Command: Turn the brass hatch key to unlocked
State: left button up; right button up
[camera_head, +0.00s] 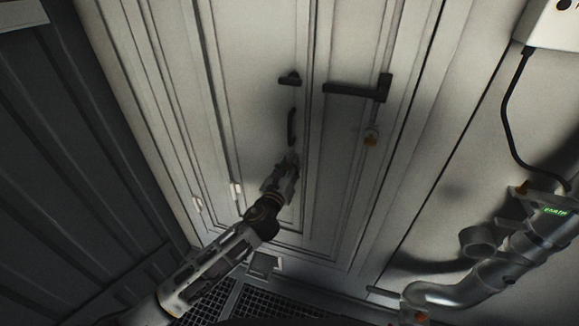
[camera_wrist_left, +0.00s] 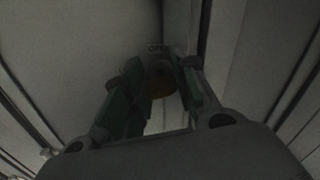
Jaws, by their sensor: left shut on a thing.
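My left gripper (camera_head: 291,158) reaches up from the lower left to the pale hatch door (camera_head: 262,60). In the left wrist view its two fingers (camera_wrist_left: 160,88) are closed around a dull brass piece (camera_wrist_left: 161,86), which I take to be the hatch key. The fingers cover its sides, and the picture is dark, so its exact angle cannot be told. In the head view the key is hidden behind the gripper. My right gripper is not in view.
A dark vertical handle (camera_head: 291,127) and a small dark fitting (camera_head: 290,78) are above the gripper. A dark ribbed wall (camera_head: 70,150) is left.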

pick_arm(q)
jog(key=n, duration=0.7)
jog(key=shift+f, duration=0.1)
jog(key=n, duration=0.4)
jog(key=shift+a+n, duration=0.1)
jog(key=shift+n, duration=1.9)
jog(key=o, duration=1)
jog(key=shift+o, duration=0.2)
jog(key=shift+s, duration=0.1)
jog(key=v, duration=1.1)
jog(key=shift+s, duration=0.3)
jog(key=shift+a+n, duration=0.1)
jog(key=shift+n, duration=0.2)
